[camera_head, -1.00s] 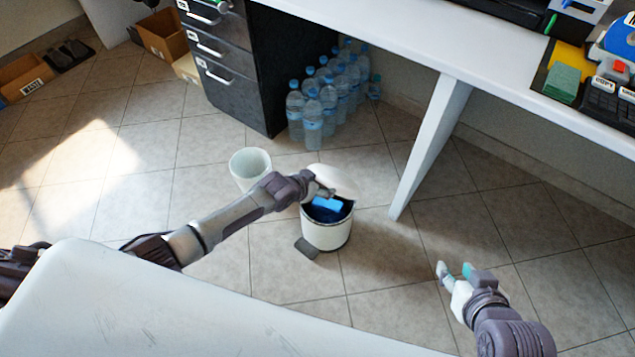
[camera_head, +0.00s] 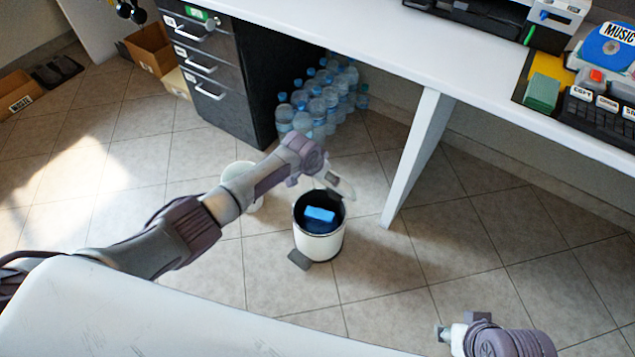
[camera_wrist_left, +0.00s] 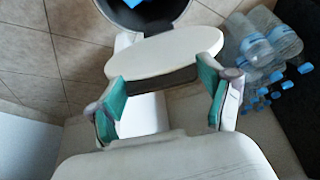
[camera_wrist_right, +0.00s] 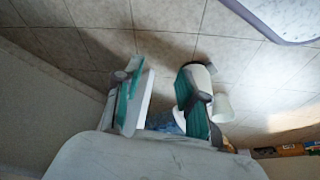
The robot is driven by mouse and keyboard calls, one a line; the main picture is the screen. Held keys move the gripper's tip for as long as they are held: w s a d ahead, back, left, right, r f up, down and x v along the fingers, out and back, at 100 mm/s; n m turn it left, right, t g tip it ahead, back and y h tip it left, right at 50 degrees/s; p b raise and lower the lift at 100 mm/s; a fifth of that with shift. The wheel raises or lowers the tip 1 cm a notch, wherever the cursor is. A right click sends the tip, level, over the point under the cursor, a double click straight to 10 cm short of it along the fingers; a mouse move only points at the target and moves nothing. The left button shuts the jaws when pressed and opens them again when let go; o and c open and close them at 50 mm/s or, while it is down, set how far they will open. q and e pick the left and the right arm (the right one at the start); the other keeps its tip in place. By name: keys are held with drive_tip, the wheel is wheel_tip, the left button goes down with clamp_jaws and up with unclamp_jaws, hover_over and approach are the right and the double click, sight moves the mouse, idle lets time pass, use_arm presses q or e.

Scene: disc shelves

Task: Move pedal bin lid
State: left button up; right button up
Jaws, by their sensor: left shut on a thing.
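The pedal bin (camera_head: 318,243) stands upright on the floor, white with a dark inside. Its mouth is uncovered and a blue object (camera_head: 319,214) shows inside. The dark bin mouth also shows at the top of the left wrist view (camera_wrist_left: 150,22). My left gripper (camera_head: 330,178) is above the bin's back edge. It is shut on the white oval lid (camera_wrist_left: 165,54), which lies between its green pads in the left wrist view. In the head view the lid is mostly hidden by the gripper. My right gripper (camera_head: 445,333) is open and empty, low at the right; its spread fingers show in the right wrist view (camera_wrist_right: 157,97).
A white wastebasket (camera_head: 240,172) stands behind my left arm. Several water bottles (camera_head: 318,105) stand beside the black drawer unit (camera_head: 225,75). A white desk leg (camera_head: 418,155) is right of the bin. Floor right of the bin is clear.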

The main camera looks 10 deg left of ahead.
use_arm(q)
drive_tip(key=w, duration=0.1)
drive_tip(key=w+d+b, duration=0.1)
drive_tip(key=w+r+b, duration=0.1)
drive_tip(key=shift+w+d, duration=0.25)
drive_tip(key=shift+d, duration=0.05)
drive_tip(key=shift+w+d+r+b, duration=0.2)
drive_tip(key=shift+w+d+b, duration=0.05)
drive_tip(key=shift+w+b, duration=0.3)
drive_tip(key=shift+w+d+r+b, duration=0.15)
drive_tip(key=shift+w+d+b, duration=0.05)
drive_tip(key=shift+w+b, duration=0.25)
use_arm(e)
drive_tip(key=w+a+r+t+y, duration=0.1)
drive_tip(key=w+a+r+t, duration=0.1)
drive_tip(key=w+r+t, duration=0.2)
drive_tip(key=w+a+r+t+y, duration=0.1)
drive_tip(key=w+a+r+t, duration=0.2)
drive_tip(key=w, duration=0.7)
wheel_tip(320, 180, up, 2)
drive_tip(key=t, duration=0.3)
drive_tip(key=shift+w+a+n+y, duration=0.2)
drive_tip(key=shift+n+y, duration=0.1)
drive_tip(key=shift+y, duration=0.1)
drive_tip(key=shift+d, duration=0.1)
use_arm(q)
drive_tip(key=o, duration=1.6)
drive_tip(key=shift+f, duration=0.1)
drive_tip(key=shift+a, duration=0.1)
drive_tip(key=v, duration=1.2)
